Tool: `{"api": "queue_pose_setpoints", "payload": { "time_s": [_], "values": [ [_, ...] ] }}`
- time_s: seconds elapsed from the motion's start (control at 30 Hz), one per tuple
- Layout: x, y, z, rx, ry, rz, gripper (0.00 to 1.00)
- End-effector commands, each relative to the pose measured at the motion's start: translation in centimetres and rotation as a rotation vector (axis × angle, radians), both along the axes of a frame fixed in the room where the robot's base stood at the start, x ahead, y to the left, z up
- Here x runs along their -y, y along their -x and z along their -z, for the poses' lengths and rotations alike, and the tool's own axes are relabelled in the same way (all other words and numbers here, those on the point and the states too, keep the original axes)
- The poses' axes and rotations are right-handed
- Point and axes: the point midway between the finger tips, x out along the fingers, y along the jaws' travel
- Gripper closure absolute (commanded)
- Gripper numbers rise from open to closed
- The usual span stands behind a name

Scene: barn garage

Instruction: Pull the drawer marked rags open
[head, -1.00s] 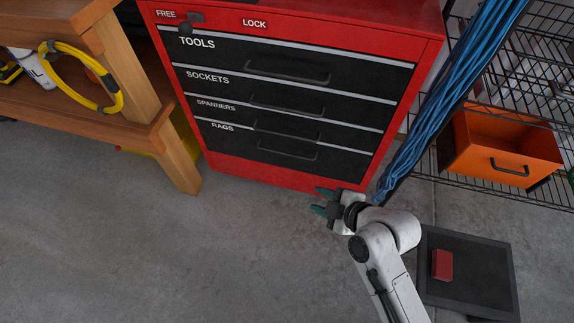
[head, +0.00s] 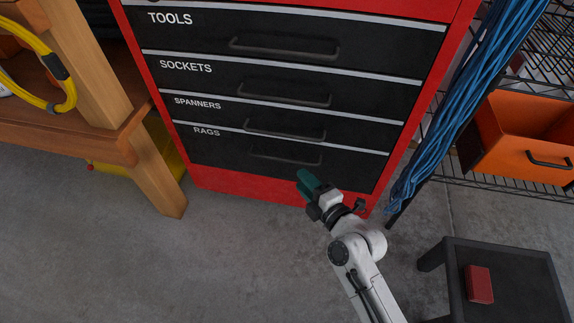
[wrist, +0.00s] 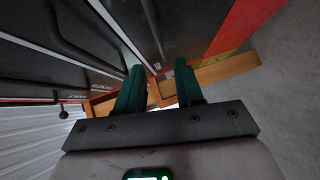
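The drawer marked RAGS (head: 225,148) is the lowest black drawer of the red cabinet (head: 250,192). Its front looks flush with the drawers above it. Its dark bar handle (head: 285,158) runs across the middle of the front. My gripper (head: 308,184) is low in front of this drawer, below and right of the handle's middle. In the wrist view my gripper (wrist: 160,85) has its two green fingers apart, with nothing seen between them. Black drawer fronts fill the upper left of that view. I cannot tell whether the fingers touch the cabinet.
Drawers marked TOOLS, SOCKETS and SPANNERS (head: 220,105) are above, all shut. A wooden bench (head: 150,160) stands left. Blue cables (head: 440,150) hang at right beside a wire rack with an orange bin (head: 540,135). A black stool (head: 520,275) holds a red block (head: 479,284).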

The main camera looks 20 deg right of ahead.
Motion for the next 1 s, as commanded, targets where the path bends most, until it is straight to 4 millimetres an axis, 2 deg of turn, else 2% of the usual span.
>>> {"api": "queue_pose_setpoints", "payload": {
  "time_s": [0.2, 0.43, 0.6, 0.9, 1.0],
  "values": [
    [-0.6, -4.1, 0.5, 0.0, 0.0, 0.0, 0.64],
    [-1.2, -7.2, 1.0, -0.001, 0.0, -0.001, 0.64],
    [-1.4, -8.2, 1.2, -0.002, -0.001, 0.0, 0.64],
    [-1.4, -8.4, 1.2, -0.001, -0.001, -0.001, 0.64],
    [-1.4, -8.3, 1.2, -0.002, -0.001, 0.0, 0.73]
  ]
}}
